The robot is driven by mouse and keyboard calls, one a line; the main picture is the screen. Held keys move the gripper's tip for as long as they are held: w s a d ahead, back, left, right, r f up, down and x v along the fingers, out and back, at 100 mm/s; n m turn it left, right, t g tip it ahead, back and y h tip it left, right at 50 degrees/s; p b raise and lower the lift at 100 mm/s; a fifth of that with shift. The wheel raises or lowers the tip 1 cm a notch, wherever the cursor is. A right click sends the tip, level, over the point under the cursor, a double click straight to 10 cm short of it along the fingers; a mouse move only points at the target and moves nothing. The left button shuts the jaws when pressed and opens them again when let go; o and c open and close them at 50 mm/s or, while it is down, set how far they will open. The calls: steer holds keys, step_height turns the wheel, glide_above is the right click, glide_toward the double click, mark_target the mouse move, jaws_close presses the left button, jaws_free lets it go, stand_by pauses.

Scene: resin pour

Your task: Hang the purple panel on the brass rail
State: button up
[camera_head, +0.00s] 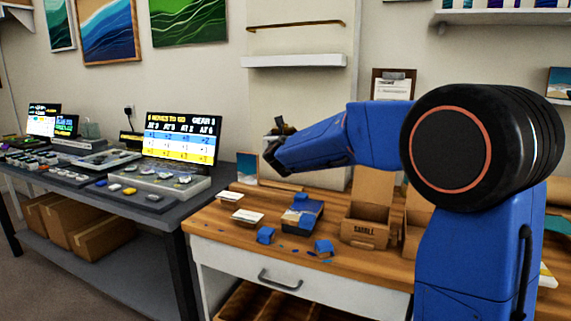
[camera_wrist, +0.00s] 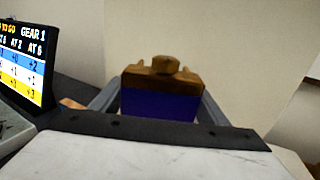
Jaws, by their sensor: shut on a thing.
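The purple panel (camera_wrist: 158,104) is upright in the wrist view, with a brown upper band and a small knob-like piece on top. My gripper (camera_wrist: 158,112) is shut on it, with a grey finger at each side. In the head view my gripper (camera_head: 277,140) is at the end of the blue arm, above the wooden bench; the panel is too small or hidden to make out clearly there. The brass rail (camera_head: 296,25) runs across the wall board, well above my gripper and apart from it. The rail is not seen in the wrist view.
A white shelf (camera_head: 294,61) juts out between the rail and my gripper's height. A clipboard (camera_head: 393,84) hangs to the right. The wooden bench (camera_head: 222,218) below carries small boxes and an open carton (camera_head: 366,228). A lit screen (camera_head: 183,139) stands left.

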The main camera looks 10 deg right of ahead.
step_height(320, 180, down, 6)
stand_by(0.5)
steer(key=shift+f, duration=0.55)
steer(key=o, duration=1.2)
steer(key=shift+o, duration=0.2)
steer(key=shift+r, duration=0.1)
steer(key=v, duration=1.2)
steer(key=shift+r, duration=0.55)
steer(key=shift+a, duration=0.1)
